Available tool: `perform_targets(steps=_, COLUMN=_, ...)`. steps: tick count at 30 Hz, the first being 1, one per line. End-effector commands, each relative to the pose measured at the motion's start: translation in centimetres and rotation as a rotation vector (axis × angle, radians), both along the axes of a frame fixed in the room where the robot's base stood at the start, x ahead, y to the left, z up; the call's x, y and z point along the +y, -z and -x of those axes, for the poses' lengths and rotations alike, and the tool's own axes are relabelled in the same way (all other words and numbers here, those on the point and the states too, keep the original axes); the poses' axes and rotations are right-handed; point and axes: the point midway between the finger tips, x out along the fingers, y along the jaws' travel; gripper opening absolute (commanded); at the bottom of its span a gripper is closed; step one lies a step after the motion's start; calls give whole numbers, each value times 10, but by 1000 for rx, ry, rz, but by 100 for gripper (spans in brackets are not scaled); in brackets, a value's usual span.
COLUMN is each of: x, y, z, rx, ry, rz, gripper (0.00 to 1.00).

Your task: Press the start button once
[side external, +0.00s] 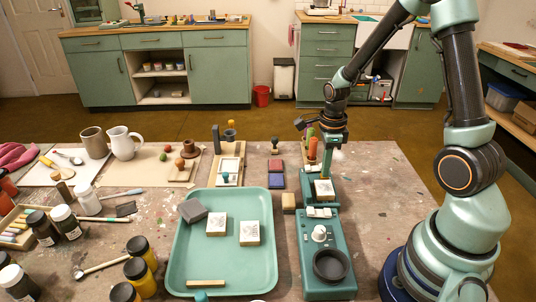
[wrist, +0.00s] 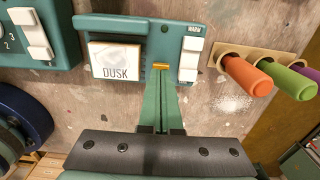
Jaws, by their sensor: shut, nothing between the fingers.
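A green press unit (wrist: 130,25) with a tile marked DUSK (wrist: 116,61) lies under my gripper (wrist: 160,66); the tile also shows in the side view (side external: 324,190). White switches (wrist: 190,62) sit beside it below the word WARM. A small dark round spot (wrist: 165,28) is on its upper face. I cannot tell which control is the start button; no such label is readable. My gripper is shut and empty, pointing down over the unit between the tile and the white switches. Whether its tips touch the unit is unclear.
A second green unit (side external: 308,240) with white switches, a white knob (side external: 320,233) and a dark round bowl (side external: 331,265) stands nearer the front. Coloured handles (wrist: 247,77) stick out beside the press unit. A green tray (side external: 225,262) lies to the left.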

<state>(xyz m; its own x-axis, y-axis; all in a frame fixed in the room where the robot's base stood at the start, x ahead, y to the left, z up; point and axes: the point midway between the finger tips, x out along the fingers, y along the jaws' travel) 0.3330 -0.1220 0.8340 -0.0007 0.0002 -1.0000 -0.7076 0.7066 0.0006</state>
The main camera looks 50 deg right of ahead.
Motion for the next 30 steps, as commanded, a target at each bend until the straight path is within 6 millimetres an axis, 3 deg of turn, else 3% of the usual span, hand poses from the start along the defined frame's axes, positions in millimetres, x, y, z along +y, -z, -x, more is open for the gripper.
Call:
perform_targets(steps=8, x=0, y=1, z=0, rx=0, ry=0, rz=0, gripper=0)
perform_targets(steps=16, x=0, y=21, z=1, rx=2, ry=1, rz=-1, gripper=0)
perform_targets(steps=26, x=1, y=20, z=2, rx=4, ry=1, rz=-1, gripper=0)
perform_targets(steps=30, x=0, y=10, z=1, rx=1, ry=1, rz=0, gripper=0)
